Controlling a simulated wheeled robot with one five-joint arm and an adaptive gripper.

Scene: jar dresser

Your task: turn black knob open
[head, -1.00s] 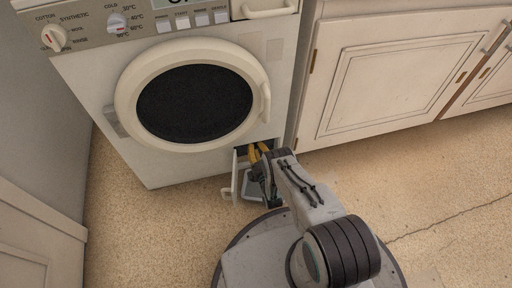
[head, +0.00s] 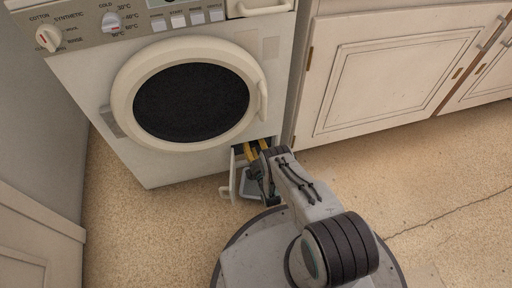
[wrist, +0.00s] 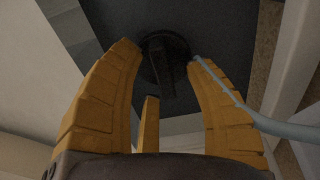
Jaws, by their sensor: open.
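A round black knob (wrist: 165,57) with a raised grip bar sits on a dark panel in the wrist view. My gripper (wrist: 162,54) is open, with its two yellow fingers on either side of the knob. Whether either finger touches it I cannot tell. In the head view my gripper (head: 257,148) reaches into a small open compartment at the lower right of the white washing machine (head: 160,163). The knob is hidden there by my arm and the compartment.
The compartment's small open door (head: 236,178) stands just left of my gripper. A thin grey-blue hose (wrist: 240,103) runs beside the right finger. Cream cabinets (head: 385,75) stand to the right. The floor (head: 140,230) is clear at left.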

